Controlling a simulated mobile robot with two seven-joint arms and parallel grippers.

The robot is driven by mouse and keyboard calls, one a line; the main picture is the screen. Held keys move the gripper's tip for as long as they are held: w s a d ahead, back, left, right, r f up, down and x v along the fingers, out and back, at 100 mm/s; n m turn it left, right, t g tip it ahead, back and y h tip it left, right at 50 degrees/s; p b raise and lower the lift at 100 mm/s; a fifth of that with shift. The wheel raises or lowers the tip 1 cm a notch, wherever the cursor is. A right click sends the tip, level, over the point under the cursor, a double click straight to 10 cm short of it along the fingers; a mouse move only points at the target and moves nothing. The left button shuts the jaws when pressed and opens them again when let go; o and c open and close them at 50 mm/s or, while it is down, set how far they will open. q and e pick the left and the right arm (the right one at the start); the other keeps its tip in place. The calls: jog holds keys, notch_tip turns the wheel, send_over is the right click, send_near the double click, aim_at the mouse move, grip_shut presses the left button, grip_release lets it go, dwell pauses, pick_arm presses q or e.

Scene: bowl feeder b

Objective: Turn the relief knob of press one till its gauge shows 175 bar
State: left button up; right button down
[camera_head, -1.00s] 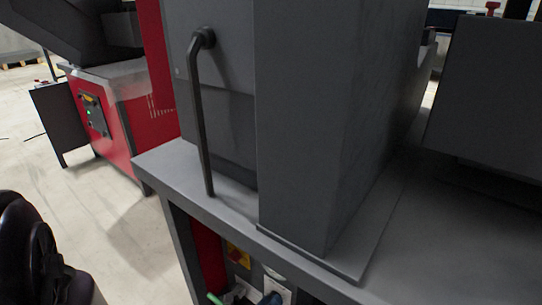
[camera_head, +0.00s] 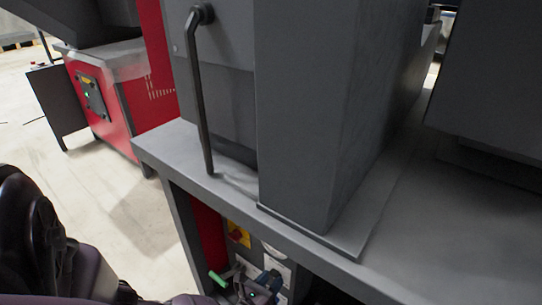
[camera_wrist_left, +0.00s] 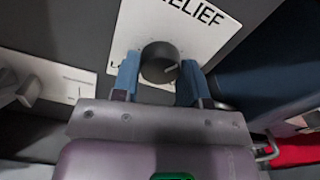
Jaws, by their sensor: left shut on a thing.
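The relief knob (camera_wrist_left: 160,62) is a dark round knob with a pale index mark, on a white plate (camera_wrist_left: 203,38) lettered "RELIEF" in the left wrist view. My left gripper (camera_wrist_left: 158,76) has its two blue fingers on either side of the knob and is shut on it. In the head view my left gripper (camera_head: 262,287) is low in the picture, at the panel under the table; the knob is hidden there. A pale round face (camera_head: 272,249) above it may be the gauge; no reading can be made out. My right gripper is not in view.
The grey table (camera_head: 205,187) of the press overhangs the panel. A red and yellow switch (camera_head: 238,235) is up and left of my gripper. A grey lever-like part (camera_wrist_left: 30,88) is left of the knob plate. Open floor (camera_head: 115,215) lies to the left.

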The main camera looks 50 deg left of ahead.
pick_arm(q)
jog(key=m, duration=0.4)
jog(key=shift+m, duration=2.2)
jog(key=o, duration=0.9)
jog(key=shift+s, duration=0.25)
jog(key=shift+p+v, duration=1.2)
jog(key=shift+v, duration=4)
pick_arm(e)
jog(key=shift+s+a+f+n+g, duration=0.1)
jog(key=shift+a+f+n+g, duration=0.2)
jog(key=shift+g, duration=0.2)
